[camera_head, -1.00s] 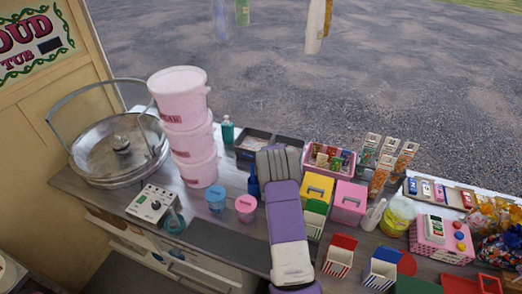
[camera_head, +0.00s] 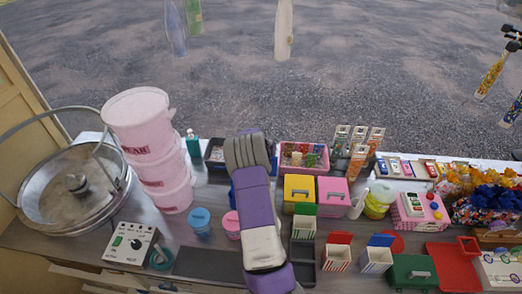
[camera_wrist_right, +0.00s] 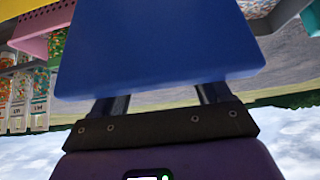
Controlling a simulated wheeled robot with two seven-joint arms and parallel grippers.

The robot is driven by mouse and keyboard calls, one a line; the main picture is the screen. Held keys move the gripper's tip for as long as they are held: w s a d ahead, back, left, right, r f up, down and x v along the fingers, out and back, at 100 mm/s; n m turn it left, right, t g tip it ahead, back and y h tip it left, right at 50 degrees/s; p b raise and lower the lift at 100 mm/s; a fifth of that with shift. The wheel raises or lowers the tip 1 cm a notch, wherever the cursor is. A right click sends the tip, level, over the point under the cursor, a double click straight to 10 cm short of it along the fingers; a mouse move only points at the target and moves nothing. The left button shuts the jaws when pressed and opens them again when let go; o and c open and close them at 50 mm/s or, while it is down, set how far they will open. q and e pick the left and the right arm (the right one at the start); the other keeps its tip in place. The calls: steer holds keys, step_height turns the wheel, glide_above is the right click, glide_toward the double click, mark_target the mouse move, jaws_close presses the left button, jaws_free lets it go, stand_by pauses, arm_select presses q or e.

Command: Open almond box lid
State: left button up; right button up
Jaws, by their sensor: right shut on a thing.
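My right gripper (camera_wrist_right: 158,108) shows in the right wrist view, shut on a wide, flat blue thing (camera_wrist_right: 158,48) with rounded corners. The blue thing fills the middle of that view and hides what is beyond it. I cannot tell from the view whether it is a lid or a whole box. In the head view, a purple and white arm of mine (camera_head: 258,205) reaches up over the counter, and its gripper cannot be made out. My left gripper is not seen. No box there has a readable almond label. A striped box with a raised blue lid (camera_head: 380,240) stands on the counter.
A striped box with a red lid (camera_head: 338,258), a yellow box (camera_head: 299,188) and a pink box (camera_head: 333,192) stand right of the arm. Pink tubs (camera_head: 147,140) are stacked at left. A green box (camera_head: 412,272) and a red tray (camera_head: 452,264) lie at front right.

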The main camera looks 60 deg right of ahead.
steer(key=shift+s+a+f, duration=0.1)
steer(key=shift+a+f, duration=0.15)
steer(key=shift+f, duration=0.2)
steer(key=o, duration=1.4)
steer(key=shift+d, duration=0.1)
steer(key=shift+r, duration=0.15)
steer(key=shift+r, duration=0.1)
steer(key=shift+r, duration=0.2)
steer(key=v, duration=0.7)
